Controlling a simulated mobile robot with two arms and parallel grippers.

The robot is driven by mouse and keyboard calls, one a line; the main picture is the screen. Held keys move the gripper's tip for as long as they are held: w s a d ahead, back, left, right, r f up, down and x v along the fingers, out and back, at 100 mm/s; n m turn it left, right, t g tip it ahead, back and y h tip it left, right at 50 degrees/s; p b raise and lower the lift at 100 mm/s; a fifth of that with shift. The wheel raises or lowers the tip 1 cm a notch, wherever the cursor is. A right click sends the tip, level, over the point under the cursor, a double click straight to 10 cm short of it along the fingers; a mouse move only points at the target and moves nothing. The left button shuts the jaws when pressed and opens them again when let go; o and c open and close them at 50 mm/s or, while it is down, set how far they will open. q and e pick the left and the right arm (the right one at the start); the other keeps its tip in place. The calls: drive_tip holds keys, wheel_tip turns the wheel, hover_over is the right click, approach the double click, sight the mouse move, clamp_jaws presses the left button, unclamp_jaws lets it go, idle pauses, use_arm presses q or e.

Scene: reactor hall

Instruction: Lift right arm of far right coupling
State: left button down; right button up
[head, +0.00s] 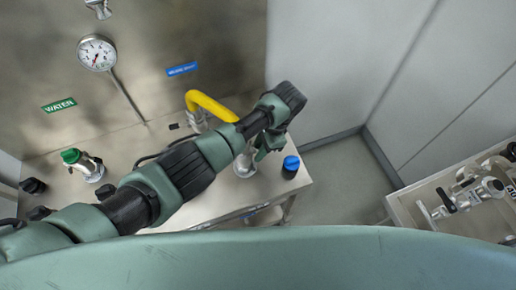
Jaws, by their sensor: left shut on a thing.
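The far right coupling (243,167) is a silvery metal fitting on the steel bench, below the end of a yellow hose. My left arm reaches across the bench from the left and partly covers it. My left gripper (262,152) points down at the right side of this coupling and is shut on its right arm. The arm itself is mostly hidden by the gripper, so its angle cannot be told. My right gripper is not in view.
A blue-capped black fitting (291,166) stands close to the right of the gripper. A yellow hose (210,105) arches behind it. A green-knobbed valve (83,163) is at left, below a gauge (97,53). A cart (410,205) with metal fittings stands at right, with open floor between.

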use_arm(q)
drive_tip(key=h+p, duration=0.1)
drive_tip(key=p, duration=0.1)
drive_tip(key=h+p, duration=0.1)
drive_tip(key=p, duration=0.1)
drive_tip(key=shift+s+d+r+t, duration=0.1)
drive_tip(key=shift+s+r+t, duration=0.05)
drive_tip(key=shift+r+t, duration=0.2)
drive_tip(key=shift+d+h+p, duration=0.1)
drive_tip(key=shift+h+p, duration=0.2)
drive_tip(key=shift+h, duration=0.2)
drive_tip(key=shift+f+t+h, duration=0.15)
drive_tip(key=shift+t+h, duration=0.1)
drive_tip(key=shift+h, duration=0.05)
drive_tip(key=c, duration=1.3)
unclamp_jaws()
drive_tip(key=shift+w, duration=0.2)
drive_tip(key=shift+d, duration=0.1)
